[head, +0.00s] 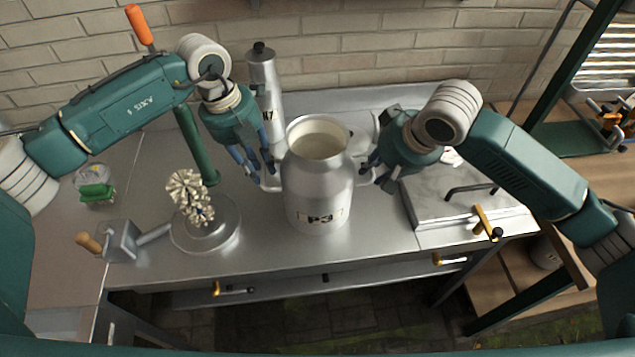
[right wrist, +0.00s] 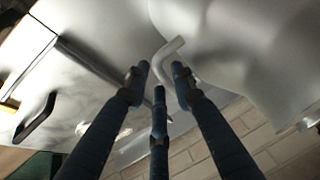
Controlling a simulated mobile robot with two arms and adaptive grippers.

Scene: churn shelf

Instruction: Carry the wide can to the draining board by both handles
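The wide can (head: 315,190), grey metal with a cream inside and a "P3" label, stands upright on the steel counter. Its left handle (head: 270,184) shows low beside my left gripper (head: 256,165), whose fingers point down and look spread and empty. My right gripper (head: 376,175) is at the can's right side, near the right handle (head: 362,178). In the right wrist view, the bent handle (right wrist: 170,48) lies just beyond the spread fingers of my right gripper (right wrist: 160,75), apart from them as far as I can tell. I cannot tell which surface is the draining board.
A tall narrow can (head: 266,90) stands behind the left gripper. A round base with a cream ruffled piece (head: 190,195) and a wooden-handled metal box (head: 120,240) are at left. A raised grey panel with a black handle (head: 425,208) is at right. The counter's front middle is clear.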

